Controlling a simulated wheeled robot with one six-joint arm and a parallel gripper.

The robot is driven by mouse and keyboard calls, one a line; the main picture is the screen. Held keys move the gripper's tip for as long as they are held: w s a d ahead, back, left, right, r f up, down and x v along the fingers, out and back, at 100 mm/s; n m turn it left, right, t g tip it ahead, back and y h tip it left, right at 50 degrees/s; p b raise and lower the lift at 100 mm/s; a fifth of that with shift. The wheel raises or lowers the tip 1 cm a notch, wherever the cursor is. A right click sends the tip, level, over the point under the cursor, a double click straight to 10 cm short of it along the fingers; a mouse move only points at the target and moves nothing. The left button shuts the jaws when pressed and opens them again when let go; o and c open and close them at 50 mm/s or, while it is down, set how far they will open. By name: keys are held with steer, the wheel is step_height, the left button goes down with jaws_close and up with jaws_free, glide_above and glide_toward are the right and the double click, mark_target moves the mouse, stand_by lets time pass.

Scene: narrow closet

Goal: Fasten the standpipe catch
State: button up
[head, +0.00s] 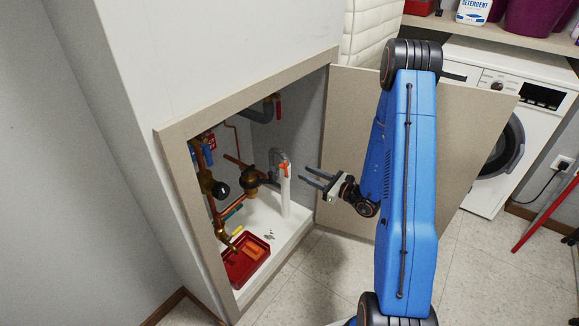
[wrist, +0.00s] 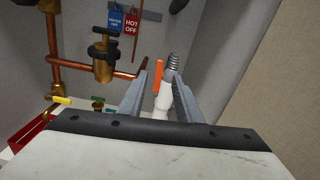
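The white standpipe (head: 286,197) stands upright inside the open cabinet, with a grey hose (head: 273,157) hooked into its top. An orange catch (head: 284,170) sits near the top of the pipe. My gripper (head: 303,175) is open and empty, just outside the pipe on the door side, its fingers pointing at the catch with a small gap. In the wrist view the orange catch (wrist: 158,77) shows between the fingertips (wrist: 157,76), with the white standpipe (wrist: 164,103) and ribbed hose end (wrist: 174,63) beside it. Whether the catch is closed cannot be told.
Copper pipes with a brass valve (head: 250,178) run left of the standpipe. A red tray (head: 246,262) lies on the cabinet floor. The cabinet door (head: 350,130) stands open behind my arm. Red and blue tags (wrist: 132,22) hang at the back. A washing machine (head: 500,130) is at right.

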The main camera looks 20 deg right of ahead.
mark_target(286, 164)
steer(key=x, duration=0.9)
steer(key=shift+w+a, duration=0.2)
jaws_close()
